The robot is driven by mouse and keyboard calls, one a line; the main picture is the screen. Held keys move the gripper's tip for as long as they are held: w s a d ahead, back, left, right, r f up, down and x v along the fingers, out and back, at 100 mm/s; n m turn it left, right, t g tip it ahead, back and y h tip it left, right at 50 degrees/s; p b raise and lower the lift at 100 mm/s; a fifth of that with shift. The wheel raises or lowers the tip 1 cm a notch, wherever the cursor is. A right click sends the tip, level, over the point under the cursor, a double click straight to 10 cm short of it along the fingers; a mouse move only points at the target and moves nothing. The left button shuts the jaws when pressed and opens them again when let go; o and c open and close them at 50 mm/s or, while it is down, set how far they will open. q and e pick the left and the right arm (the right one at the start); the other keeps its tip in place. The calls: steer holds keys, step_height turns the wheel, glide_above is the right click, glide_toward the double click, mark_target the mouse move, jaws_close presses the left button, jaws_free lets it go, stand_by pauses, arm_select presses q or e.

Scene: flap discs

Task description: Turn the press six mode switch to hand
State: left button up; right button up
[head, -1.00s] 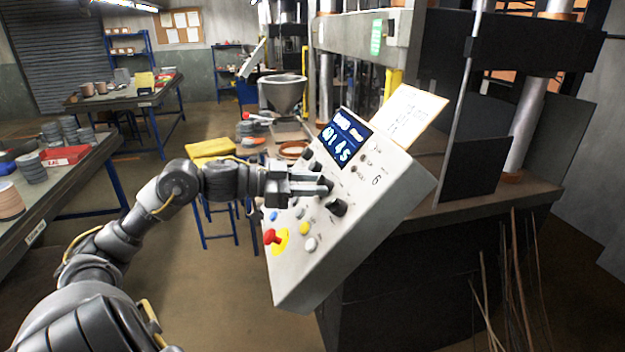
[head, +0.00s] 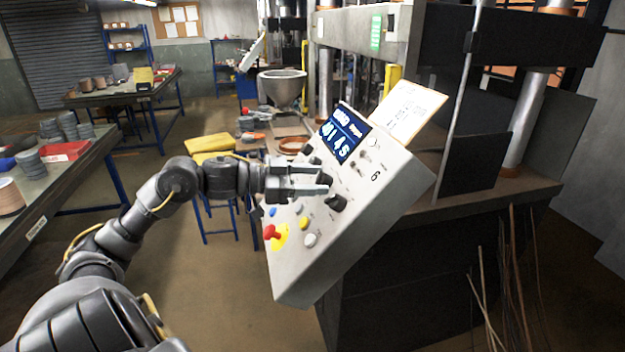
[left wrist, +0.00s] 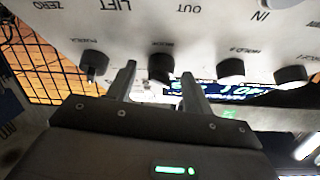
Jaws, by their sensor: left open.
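The press six control panel (head: 350,245) is a tilted grey box marked 6, with a lit blue display (head: 342,137), black knobs and coloured buttons. My left gripper (head: 323,184) is open at the panel's face, among the black knobs. In the left wrist view, a row of black knobs shows with upside-down labels. One black knob (left wrist: 161,67) lies between the two fingertips, with no clear contact. Other knobs sit to its left (left wrist: 95,66) and right (left wrist: 230,70). My right gripper is not in view.
A red stop button (head: 271,232) on a yellow plate is low on the panel, below my gripper. A paper sheet (head: 408,115) stands behind the panel. The press frame (head: 480,170) fills the right.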

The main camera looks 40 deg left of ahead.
arm_select(q)
steer(key=shift+s+a+f+b, duration=0.1)
steer(key=shift+s+a+b, duration=0.3)
steer(key=shift+s+b, duration=0.1)
steer(key=b+v, duration=0.3)
steer(key=v, duration=0.6)
steer(key=shift+s+a, duration=0.2)
steer(key=shift+s, duration=0.05)
